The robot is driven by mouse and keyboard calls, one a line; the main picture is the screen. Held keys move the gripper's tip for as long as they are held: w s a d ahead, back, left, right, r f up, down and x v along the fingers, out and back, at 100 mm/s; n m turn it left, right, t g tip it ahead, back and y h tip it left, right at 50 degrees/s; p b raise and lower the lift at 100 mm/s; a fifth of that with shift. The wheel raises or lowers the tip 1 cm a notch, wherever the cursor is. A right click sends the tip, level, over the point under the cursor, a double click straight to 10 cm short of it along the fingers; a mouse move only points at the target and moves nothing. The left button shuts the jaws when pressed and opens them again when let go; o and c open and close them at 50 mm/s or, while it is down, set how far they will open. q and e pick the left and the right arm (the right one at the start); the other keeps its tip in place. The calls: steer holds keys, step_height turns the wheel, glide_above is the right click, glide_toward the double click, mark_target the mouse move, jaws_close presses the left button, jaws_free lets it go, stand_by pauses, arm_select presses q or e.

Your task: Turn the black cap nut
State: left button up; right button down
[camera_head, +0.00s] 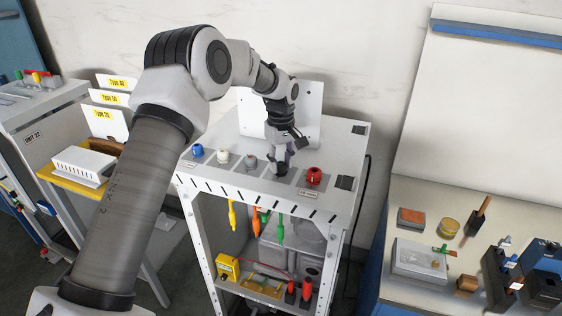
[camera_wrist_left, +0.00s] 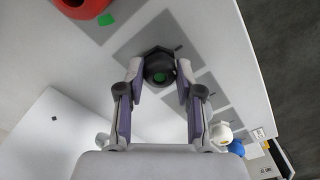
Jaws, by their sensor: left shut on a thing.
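The black cap nut (camera_wrist_left: 160,68) sits on the light grey top of the dispenser frame (camera_head: 330,204), with a green spot at its middle. It also shows small and dark in the head view (camera_head: 281,169), partly hidden by my gripper. My left gripper (camera_wrist_left: 160,76) reaches down from above, with one finger on each side of the nut, shut on it. In the head view my left gripper (camera_head: 279,155) stands over the nut, between the grey and red caps. My right gripper is in neither view.
A red cap (camera_head: 314,176) is just right of the nut; grey (camera_head: 251,162), white (camera_head: 223,157) and blue (camera_head: 198,151) caps are to the left. A white upright panel (camera_head: 309,105) stands behind. Coloured tools hang below. A cluttered bench is at right.

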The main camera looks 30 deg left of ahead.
mark_target(280, 163)
arm_select(q)
steer(key=shift+s+f+n, duration=0.15)
steer(key=shift+f+n, duration=0.1)
steer(key=shift+n, duration=0.25)
steer(key=o, duration=0.9)
steer(key=shift+o, duration=1.3)
steer(key=shift+a, duration=0.1)
steer(key=shift+r, duration=0.1)
step_height(280, 163, up, 12)
steer(key=shift+w, duration=0.2)
